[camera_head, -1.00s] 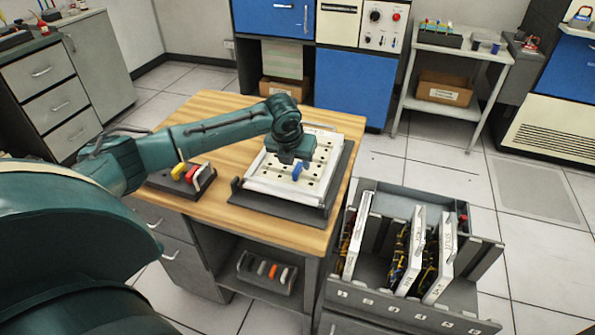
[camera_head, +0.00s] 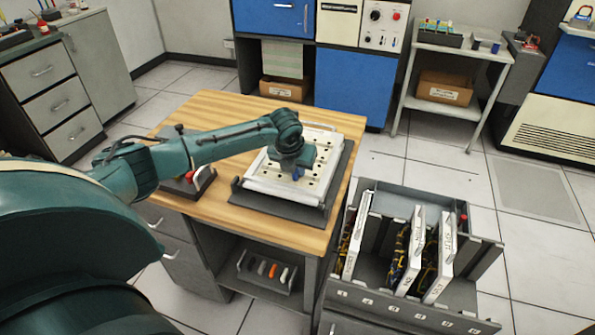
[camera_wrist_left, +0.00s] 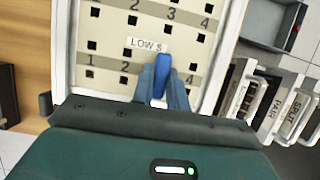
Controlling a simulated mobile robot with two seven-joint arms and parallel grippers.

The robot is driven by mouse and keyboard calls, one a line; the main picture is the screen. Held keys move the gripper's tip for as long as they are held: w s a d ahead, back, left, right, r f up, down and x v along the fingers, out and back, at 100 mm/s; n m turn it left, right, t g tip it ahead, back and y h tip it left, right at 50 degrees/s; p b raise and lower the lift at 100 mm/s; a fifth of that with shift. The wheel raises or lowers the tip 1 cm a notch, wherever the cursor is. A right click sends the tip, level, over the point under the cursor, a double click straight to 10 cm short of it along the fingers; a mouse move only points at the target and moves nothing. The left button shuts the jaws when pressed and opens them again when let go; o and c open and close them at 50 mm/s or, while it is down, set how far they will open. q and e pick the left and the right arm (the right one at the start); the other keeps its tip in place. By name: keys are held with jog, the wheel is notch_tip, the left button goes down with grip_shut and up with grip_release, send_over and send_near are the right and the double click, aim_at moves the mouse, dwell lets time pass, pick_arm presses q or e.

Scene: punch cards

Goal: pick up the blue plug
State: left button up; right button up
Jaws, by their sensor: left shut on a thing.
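The blue plug (camera_head: 296,174) is at the white plugboard panel (camera_head: 270,186) on the wooden table. In the left wrist view the blue plug (camera_wrist_left: 162,72) stands between the two fingers of my left gripper (camera_wrist_left: 163,88), just below the "LOW $" label. My left gripper (camera_head: 296,170) is shut on the plug, low over the panel. I cannot tell whether the plug's lower end is in a hole or clear of the panel. My right gripper is not in view.
A small dark holder with a red plug (camera_head: 191,174) sits at the table's left, partly behind my arm. A grey rack (camera_head: 375,304) with several upright panels stands to the right. A tray of plugs (camera_head: 248,277) lies on the shelf below.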

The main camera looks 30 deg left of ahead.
pick_arm(q)
grip_shut()
notch_tip(320, 180, up, 15)
jog(key=p, duration=0.5)
dwell(0.6)
jog(key=shift+a, duration=0.1)
